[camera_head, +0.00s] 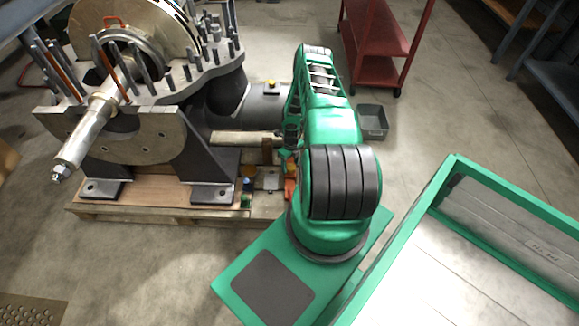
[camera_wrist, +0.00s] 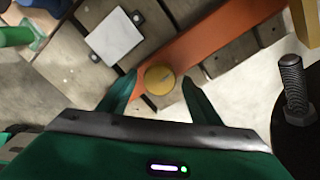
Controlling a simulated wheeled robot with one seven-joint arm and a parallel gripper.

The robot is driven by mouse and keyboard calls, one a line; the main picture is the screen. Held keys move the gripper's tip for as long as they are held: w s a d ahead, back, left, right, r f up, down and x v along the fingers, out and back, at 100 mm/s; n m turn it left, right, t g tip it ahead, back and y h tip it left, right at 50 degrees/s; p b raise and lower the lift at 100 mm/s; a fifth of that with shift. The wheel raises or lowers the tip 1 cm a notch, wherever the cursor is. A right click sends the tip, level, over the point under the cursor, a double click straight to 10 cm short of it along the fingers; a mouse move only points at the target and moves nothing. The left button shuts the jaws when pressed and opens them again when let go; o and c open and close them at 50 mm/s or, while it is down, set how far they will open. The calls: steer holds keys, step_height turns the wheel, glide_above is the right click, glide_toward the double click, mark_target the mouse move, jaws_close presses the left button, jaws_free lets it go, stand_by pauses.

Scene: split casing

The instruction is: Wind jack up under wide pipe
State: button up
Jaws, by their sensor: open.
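The wide grey pipe (camera_head: 258,108) runs right from the casing (camera_head: 120,135), low over the wooden pallet, and passes behind my arm. In the wrist view, a round yellow knob (camera_wrist: 159,80) sits on an orange bar (camera_wrist: 215,42) over wooden slats. This may be the jack; its height and contact with the pipe cannot be told. An orange part (camera_head: 290,188) shows low beside my arm in the head view. My gripper (camera_wrist: 158,92) is open, its fingers on either side of the yellow knob, apart from it in the picture. In the head view my arm hides most of my gripper.
A pale square plate (camera_wrist: 115,37) lies on the slats. A threaded stud (camera_wrist: 293,85) stands close to my gripper's right. A grey bin (camera_head: 372,122) and a red cart (camera_head: 375,68) stand beyond my arm.

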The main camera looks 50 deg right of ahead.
steer(key=c, duration=1)
steer(key=shift+a, duration=0.15)
steer(key=shift+c, duration=0.2)
